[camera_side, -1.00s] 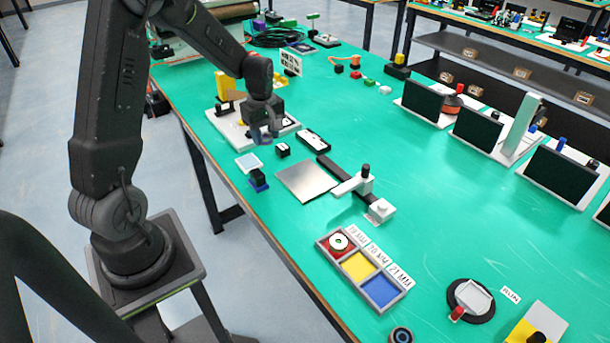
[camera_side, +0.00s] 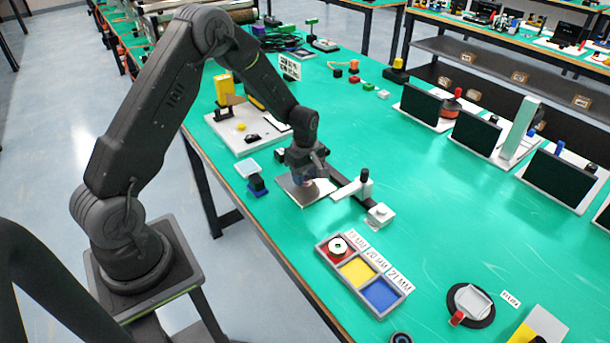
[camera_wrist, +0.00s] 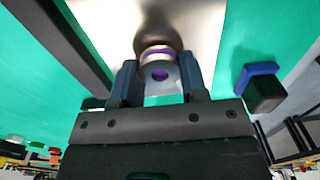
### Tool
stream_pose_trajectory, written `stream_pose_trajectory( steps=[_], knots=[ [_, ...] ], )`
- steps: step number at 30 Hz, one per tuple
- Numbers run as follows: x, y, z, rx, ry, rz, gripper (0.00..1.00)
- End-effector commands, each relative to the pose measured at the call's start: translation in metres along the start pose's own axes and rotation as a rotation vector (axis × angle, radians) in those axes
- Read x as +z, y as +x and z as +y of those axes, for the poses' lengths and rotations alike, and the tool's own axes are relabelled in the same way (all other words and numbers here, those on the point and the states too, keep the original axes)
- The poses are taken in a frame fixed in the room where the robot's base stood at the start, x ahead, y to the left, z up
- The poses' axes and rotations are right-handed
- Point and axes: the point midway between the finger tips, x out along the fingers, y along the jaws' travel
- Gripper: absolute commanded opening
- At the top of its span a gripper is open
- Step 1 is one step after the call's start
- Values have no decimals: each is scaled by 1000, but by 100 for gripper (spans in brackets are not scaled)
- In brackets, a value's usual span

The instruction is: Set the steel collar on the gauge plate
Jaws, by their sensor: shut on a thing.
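The gauge plate (camera_side: 291,186) is a flat, shiny square on the green table, partly covered by my gripper in the side view. Its bright surface (camera_wrist: 205,22) fills the top middle of the wrist view. My gripper (camera_side: 309,183) points down over the plate. In the wrist view my gripper (camera_wrist: 159,80) is shut on the steel collar (camera_wrist: 160,86), a pale, shiny ring with a purple centre. A purple-edged band and dark blur show on the plate just beyond it, perhaps its reflection. I cannot tell whether the collar touches the plate.
A dark bar with a white slider (camera_side: 349,189) and black knob stands along the plate's right side. A blue-and-black block (camera_side: 257,185) is at its left. A tray (camera_side: 319,243) with red, yellow and blue compartments sits in front; a pale ring (camera_side: 338,246) lies in the red one.

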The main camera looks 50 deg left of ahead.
Motion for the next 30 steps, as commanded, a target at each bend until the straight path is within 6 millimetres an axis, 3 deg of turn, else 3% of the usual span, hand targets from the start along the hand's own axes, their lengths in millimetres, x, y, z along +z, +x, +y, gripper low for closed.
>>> stream_pose_trajectory(
  steps=[11,12,19,30],
  knots=[
    [0,5,0,2,0,1,15],
    [0,5,0,2,0,1,42],
    [0,5,0,2,0,1,65],
    [-1,-5,1,4,0,1,65]
  ],
)
